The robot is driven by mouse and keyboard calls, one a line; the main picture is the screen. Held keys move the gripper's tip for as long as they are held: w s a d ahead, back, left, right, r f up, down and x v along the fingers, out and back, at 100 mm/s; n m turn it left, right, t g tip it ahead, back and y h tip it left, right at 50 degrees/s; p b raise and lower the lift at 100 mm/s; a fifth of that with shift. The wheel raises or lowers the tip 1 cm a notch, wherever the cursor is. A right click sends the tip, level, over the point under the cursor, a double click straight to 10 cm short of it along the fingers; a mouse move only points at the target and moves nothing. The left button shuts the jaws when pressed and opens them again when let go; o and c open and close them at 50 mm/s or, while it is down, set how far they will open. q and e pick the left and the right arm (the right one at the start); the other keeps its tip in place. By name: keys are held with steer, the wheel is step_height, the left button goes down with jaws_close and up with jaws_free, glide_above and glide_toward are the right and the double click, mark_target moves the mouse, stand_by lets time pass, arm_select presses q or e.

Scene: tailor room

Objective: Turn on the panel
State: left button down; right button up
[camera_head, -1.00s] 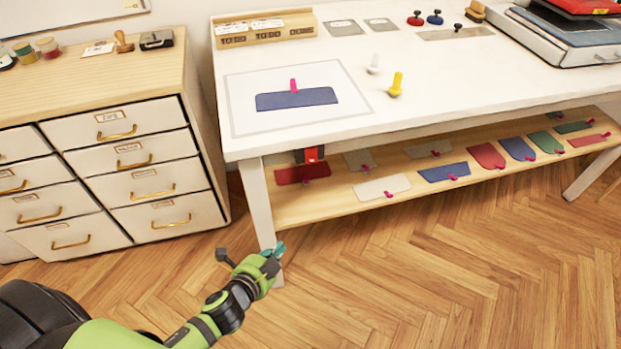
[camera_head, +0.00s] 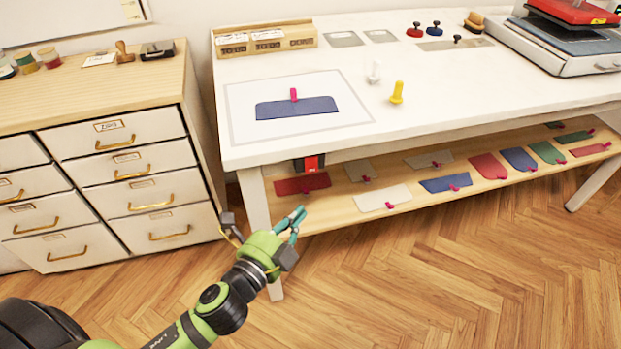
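A small black panel (camera_head: 299,165) with a red switch (camera_head: 312,163) is mounted under the front edge of the white table, near its left leg. It is small, and I cannot tell its switch position. My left gripper (camera_head: 262,222) is below and to the left of the panel, in front of the table's left leg, apart from the panel. Its fingers are spread, with a dark finger on the left and teal tips on the right, and nothing shows between them. My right gripper is not in view.
The white table (camera_head: 420,110) carries a blue fabric piece (camera_head: 297,109), stamps and a press (camera_head: 570,45). Its lower shelf (camera_head: 330,213) holds several coloured fabric pieces. A drawer cabinet (camera_head: 200,150) stands at the left. The wooden floor in front is clear.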

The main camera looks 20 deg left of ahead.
mark_target(312, 165)
arm_select(q)
steer(key=a+p+x, duration=0.1)
steer(key=a+x, duration=0.1)
steer(key=x, duration=0.9)
steer(key=shift+w+a, duration=0.2)
steer(key=shift+a, duration=0.2)
steer(key=shift+f, duration=0.1)
